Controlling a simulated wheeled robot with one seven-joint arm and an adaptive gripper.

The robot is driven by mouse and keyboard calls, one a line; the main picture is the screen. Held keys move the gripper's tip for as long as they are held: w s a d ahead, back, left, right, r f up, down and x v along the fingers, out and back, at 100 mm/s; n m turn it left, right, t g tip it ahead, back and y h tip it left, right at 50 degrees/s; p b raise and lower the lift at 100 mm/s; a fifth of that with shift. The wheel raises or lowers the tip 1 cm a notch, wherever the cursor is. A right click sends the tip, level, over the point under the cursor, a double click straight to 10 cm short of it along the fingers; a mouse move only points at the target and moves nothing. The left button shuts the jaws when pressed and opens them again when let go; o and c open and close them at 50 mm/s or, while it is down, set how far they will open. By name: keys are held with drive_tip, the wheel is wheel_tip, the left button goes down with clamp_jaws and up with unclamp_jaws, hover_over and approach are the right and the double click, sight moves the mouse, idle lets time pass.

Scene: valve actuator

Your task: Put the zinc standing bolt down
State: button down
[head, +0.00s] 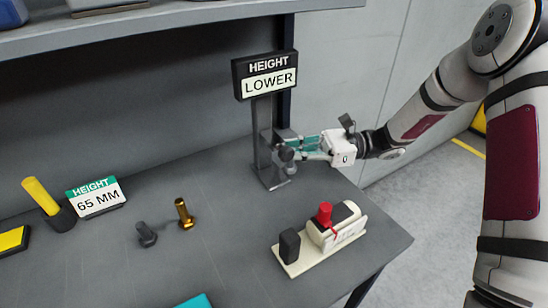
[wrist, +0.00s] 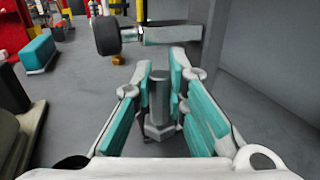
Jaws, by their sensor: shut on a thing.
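The zinc bolt (wrist: 158,105) is grey, with its hex head down and its shank up. In the wrist view it is upright between the two teal-padded fingers of my gripper (wrist: 160,92), which is shut on it. In the head view my gripper (head: 300,148) is at the height stand, and the bolt is hard to make out there. I cannot tell whether the bolt's head touches the surface below. A dark bolt (head: 147,234) and a brass bolt (head: 184,214) stand apart on the grey table (head: 215,255).
The post (head: 263,130) carries a sign (head: 266,76) reading "HEIGHT LOWER". A metal bar (wrist: 172,35) with a dark round end lies just beyond my fingers. A "65 MM" card (head: 96,197) stands left.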

drive_tip(key=a, duration=0.2)
drive_tip(key=s+a, duration=0.1)
drive_tip(key=a, duration=0.1)
drive_tip(key=shift+a, duration=0.1)
drive_tip(key=shift+w+f, duration=0.1)
drive_tip(key=shift+f, duration=0.65)
drive_tip(key=shift+d+f, duration=0.2)
drive_tip(key=c, duration=1.9)
unclamp_jaws()
